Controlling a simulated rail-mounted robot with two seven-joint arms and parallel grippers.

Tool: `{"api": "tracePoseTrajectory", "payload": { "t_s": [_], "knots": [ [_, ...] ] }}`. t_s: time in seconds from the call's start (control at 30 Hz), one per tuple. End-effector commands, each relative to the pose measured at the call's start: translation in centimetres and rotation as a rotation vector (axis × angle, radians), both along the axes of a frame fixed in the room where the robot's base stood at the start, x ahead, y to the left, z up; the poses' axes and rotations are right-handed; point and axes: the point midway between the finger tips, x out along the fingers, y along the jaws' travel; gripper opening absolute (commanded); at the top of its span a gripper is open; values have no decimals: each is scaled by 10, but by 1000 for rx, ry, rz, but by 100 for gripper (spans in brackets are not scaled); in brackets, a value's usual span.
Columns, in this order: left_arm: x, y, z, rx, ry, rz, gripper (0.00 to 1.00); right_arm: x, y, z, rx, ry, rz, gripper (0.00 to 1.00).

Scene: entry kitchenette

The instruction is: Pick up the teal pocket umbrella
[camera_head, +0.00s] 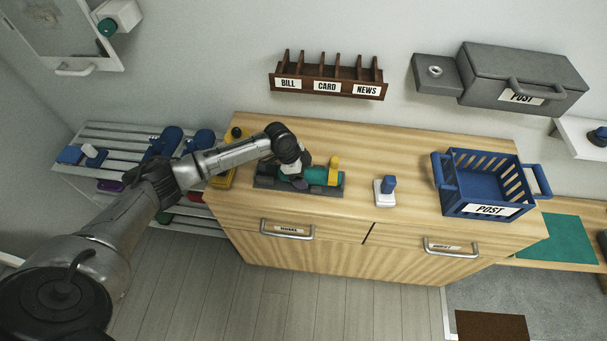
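The teal pocket umbrella (317,176) appears to be the teal cylinder lying on a dark grey tray (272,184) on the wooden cabinet top. A yellow piece (334,166) shows at its right end. My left gripper (294,177) is over the umbrella's left part, pointing down, and hides that part. I cannot tell whether its fingers are open or shut, or whether they touch the umbrella. My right gripper is not in view.
A white block with a blue top (386,190) stands right of the tray. A blue POST basket (448,189) is farther right. A yellow item (222,178) is left of the tray. A labelled wall rack (329,99) hangs behind. The cabinet top (400,150) is clear behind the block.

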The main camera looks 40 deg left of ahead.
Motion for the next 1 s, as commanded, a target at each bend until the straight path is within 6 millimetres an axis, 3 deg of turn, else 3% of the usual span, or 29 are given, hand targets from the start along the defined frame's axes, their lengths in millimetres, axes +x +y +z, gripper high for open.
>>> {"api": "tracePoseTrajectory", "payload": {
  "t_s": [0.07, 0.57, 1.0],
  "knots": [
    [0, 0, 0, 0, 0, 0, 73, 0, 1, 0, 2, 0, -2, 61],
    [0, 0, 0, 0, 0, 0, 25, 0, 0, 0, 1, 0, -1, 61],
    [1, 0, 11, -2, -4, 1, 24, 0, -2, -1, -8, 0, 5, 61]
  ]
}}
